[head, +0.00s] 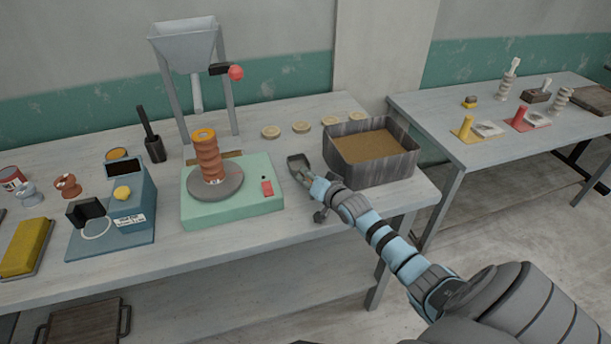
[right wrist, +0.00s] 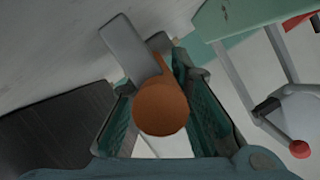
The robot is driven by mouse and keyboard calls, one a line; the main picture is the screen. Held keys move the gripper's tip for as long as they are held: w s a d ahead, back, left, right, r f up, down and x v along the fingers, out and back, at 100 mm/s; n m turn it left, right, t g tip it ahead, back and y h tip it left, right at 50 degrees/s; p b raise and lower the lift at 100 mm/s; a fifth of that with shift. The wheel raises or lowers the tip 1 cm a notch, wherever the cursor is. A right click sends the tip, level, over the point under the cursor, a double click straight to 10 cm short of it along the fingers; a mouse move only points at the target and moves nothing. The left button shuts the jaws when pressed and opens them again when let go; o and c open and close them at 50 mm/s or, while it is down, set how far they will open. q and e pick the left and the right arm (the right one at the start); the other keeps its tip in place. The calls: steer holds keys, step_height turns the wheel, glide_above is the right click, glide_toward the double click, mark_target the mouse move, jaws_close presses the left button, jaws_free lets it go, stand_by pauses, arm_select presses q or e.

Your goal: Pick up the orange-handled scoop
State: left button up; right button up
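The orange-handled scoop (right wrist: 161,106) shows in the right wrist view, its round handle end facing the camera. Its flat grey metal part (right wrist: 131,50) extends toward the upper left. My right gripper (head: 303,172) is over the table between the green wheel base and the dark bin. Its two fingers lie close on either side of the orange handle and look shut on it. In the head view the orange handle is hidden by the gripper. I cannot tell whether the scoop touches the tabletop. My left gripper is not in view.
The dark bin (head: 345,154) with brown filling stands just right of the gripper. The mint-green wheel base (head: 235,210) stands to its left. A hopper stand with a red knob (head: 236,73) and several pale discs (head: 271,132) are behind. The table's front right corner is clear.

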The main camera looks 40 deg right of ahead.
jaws_close()
